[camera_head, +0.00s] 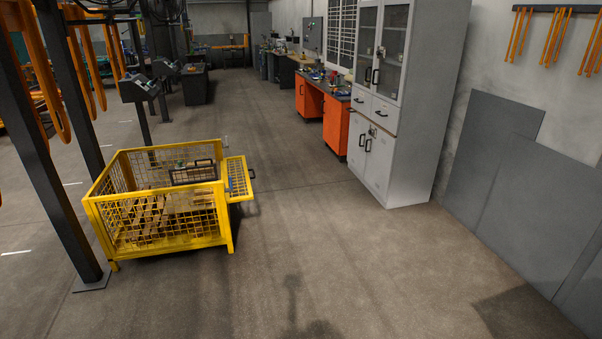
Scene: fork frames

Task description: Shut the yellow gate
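A yellow wire-mesh crate (164,244) stands on the floor at the left. Its yellow gate (238,178) is a small mesh panel on the crate's right side. The gate sticks outward to the right from the crate and looks open. Wooden slats and a dark-framed item lie inside the crate. My gripper is not in view.
A dark post (50,170) stands left of the crate. A grey cabinet (408,110) and orange workbenches (334,133) line the right side. Grey panels (510,185) lean on the right wall. The floor between crate and cabinet is clear.

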